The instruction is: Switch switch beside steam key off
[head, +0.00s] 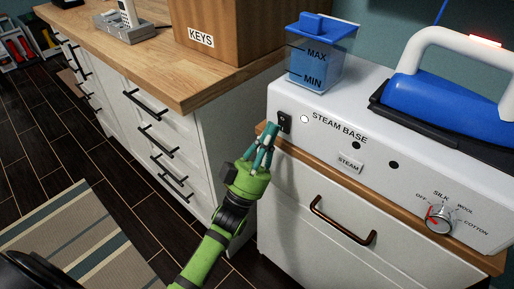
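The white steam base (325,150) stands on a wooden-topped cabinet at the right. A small black rocker switch (285,122) sits at the left end of its front panel, beside a lit white round light (304,119). The STEAM key (349,162) is a light rectangle lower on the panel. My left gripper (271,129), green with teal fingers, is just left of the switch, its fingertips close together near it. I cannot tell whether they touch it, nor which way the switch is set. My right gripper is not in view.
A blue iron (440,95) rests on the base, beside a blue-lidded water tank (316,65). A temperature knob (439,219) is at the panel's right. A wooden counter (160,62) with a KEYS box (235,30) stands left. A striped rug (75,235) lies on the dark floor.

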